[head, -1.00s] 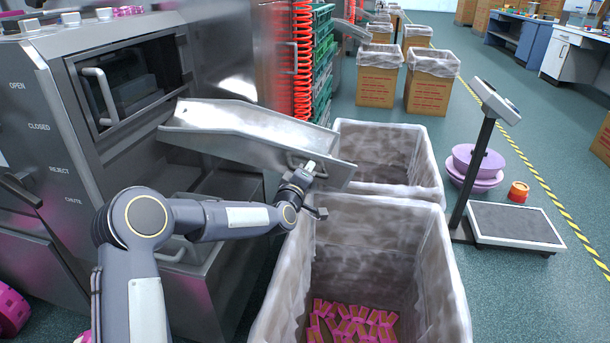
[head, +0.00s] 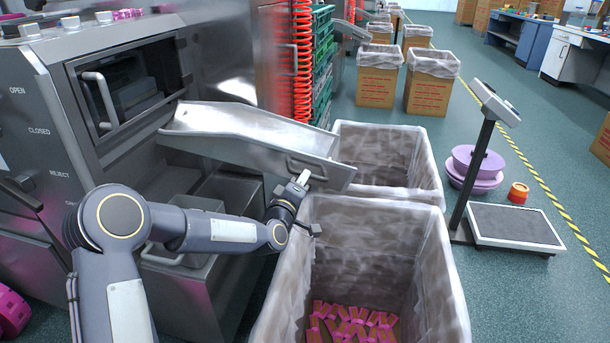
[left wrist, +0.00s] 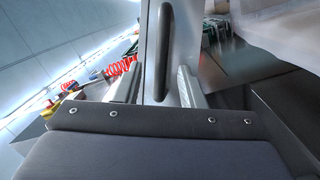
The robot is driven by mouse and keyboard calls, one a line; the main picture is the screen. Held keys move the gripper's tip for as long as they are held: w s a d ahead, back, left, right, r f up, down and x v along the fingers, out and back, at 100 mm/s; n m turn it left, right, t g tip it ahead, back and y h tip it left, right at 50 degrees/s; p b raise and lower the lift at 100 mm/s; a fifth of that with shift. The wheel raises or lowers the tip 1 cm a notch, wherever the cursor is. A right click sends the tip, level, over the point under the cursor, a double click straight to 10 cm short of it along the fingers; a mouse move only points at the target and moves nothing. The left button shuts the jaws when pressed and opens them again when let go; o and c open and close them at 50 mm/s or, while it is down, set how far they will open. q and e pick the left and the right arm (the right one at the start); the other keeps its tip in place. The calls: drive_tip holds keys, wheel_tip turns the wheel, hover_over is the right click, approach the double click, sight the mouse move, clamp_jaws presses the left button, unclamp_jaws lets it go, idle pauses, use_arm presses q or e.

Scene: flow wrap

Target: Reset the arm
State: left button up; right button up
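My left gripper (head: 302,178) is at the lower front end of the steel chute (head: 240,130), close to the chute's handle (head: 318,173). In the left wrist view its two fingers (left wrist: 158,85) stand apart, so it is open. A dark upright bar (left wrist: 163,45) on a pale metal plate shows beyond and between the fingers; I cannot tell whether they touch it. Nothing is visibly held. My left arm reaches in from the lower left. My right gripper is in neither view.
A lined bin (head: 440,270) with pink-wrapped bars (head: 350,322) stands below the gripper. Another lined bin (head: 425,165) is behind it. The steel machine (head: 50,130) fills the left. A floor scale (head: 512,225) and purple bowls (head: 475,165) stand right.

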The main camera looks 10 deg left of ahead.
use_arm(q)
drive_tip(key=s, duration=0.2)
drive_tip(key=shift+s+a+r, duration=0.1)
drive_tip(key=shift+s+r, duration=0.1)
drive_tip(key=shift+s, duration=0.1)
